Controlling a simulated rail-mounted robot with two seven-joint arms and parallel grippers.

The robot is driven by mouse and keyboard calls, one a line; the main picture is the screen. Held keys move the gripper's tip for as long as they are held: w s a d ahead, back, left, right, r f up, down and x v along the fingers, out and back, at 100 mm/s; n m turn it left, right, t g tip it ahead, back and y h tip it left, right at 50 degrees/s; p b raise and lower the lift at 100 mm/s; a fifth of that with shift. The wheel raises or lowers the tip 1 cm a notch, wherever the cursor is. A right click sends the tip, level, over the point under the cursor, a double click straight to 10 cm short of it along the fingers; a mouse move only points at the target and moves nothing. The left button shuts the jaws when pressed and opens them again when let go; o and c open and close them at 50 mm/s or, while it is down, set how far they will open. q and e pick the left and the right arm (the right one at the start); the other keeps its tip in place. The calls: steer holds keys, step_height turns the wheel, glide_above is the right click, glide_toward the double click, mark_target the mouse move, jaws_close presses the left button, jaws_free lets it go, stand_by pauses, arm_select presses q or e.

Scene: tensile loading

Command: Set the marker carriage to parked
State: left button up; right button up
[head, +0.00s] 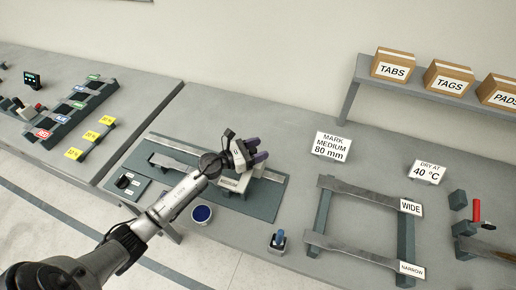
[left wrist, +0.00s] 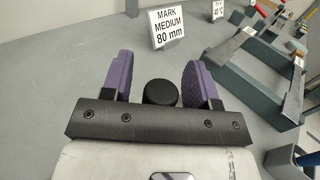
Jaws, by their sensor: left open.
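A rail fixture lies on a dark green mat (head: 262,208), with a long grey rail (head: 172,143) at its back. A pale block with a label (head: 230,184), seemingly the marker carriage, sits beneath my left gripper; its lettering is too small to read surely and the arm partly hides it. My left gripper (head: 256,151) is over the right part of the fixture, its purple fingers apart. In the left wrist view a black round knob (left wrist: 160,92) shows between the open fingers, with visible gaps on both sides. I cannot tell what the knob belongs to. My right gripper is out of view.
A "MARK MEDIUM 80 mm" sign (head: 332,147) stands behind the fixture. A blue-topped cup (head: 201,213) and a small blue-handled item (head: 279,239) are in front. A rack marked WIDE and NARROW (head: 323,222) stands to the right. A black switch box (head: 126,182) is at left.

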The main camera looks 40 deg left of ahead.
arm_select(q)
jaws_close()
stand_by(0.6)
